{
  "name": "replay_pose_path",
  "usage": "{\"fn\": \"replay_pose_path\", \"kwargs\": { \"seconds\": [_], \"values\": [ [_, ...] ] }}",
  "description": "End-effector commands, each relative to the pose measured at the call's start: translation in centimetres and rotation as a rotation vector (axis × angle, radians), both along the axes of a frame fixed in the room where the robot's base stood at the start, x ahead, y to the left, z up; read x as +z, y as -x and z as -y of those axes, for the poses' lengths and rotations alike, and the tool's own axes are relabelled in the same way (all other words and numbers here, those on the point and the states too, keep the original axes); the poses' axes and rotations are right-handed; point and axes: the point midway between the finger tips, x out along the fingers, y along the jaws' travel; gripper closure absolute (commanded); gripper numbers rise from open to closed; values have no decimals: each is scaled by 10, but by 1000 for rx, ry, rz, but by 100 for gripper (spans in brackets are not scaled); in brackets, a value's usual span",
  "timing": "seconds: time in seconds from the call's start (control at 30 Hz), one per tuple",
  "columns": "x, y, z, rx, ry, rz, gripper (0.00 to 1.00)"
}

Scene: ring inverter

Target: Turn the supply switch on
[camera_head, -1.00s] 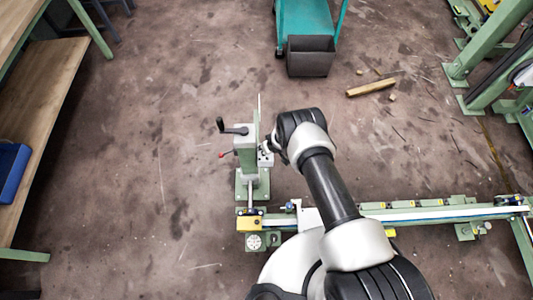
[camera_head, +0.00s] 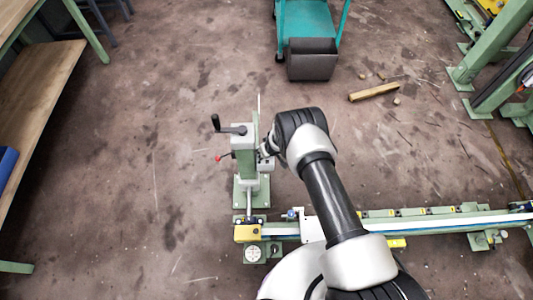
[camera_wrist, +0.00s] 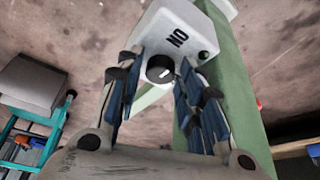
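The supply switch is a round black knob (camera_wrist: 158,66) with a white pointer mark, on a light grey box (camera_wrist: 190,30). The box carries lettering that appears reversed, like "NO", and a small dark green button (camera_wrist: 204,55). In the head view the box (camera_head: 265,165) sits on the right side of a green machine post (camera_head: 246,165). My gripper (camera_wrist: 165,78) is open, with one blue-padded finger on each side of the knob in the picture. I cannot tell whether the pads touch it. In the head view my gripper (camera_head: 267,149) is mostly hidden by my wrist.
The post carries a black crank handle (camera_head: 230,126) and a small red-knobbed lever (camera_head: 219,158). A green rail (camera_head: 420,220) runs right from its base. A teal cart (camera_head: 307,20) with a grey bin (camera_head: 311,62) and a wooden bar (camera_head: 374,92) lie beyond. Open floor lies left.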

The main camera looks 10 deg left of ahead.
Motion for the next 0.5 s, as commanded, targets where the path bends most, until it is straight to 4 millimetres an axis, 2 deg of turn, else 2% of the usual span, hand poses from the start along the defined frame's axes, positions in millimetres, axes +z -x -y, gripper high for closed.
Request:
{"fn": "replay_pose_path", "kwargs": {
  "seconds": [0.17,0.5],
  "values": [
    [1,0,0,0,0,0,65],
    [0,0,0,0,0,0,87]
  ]
}}
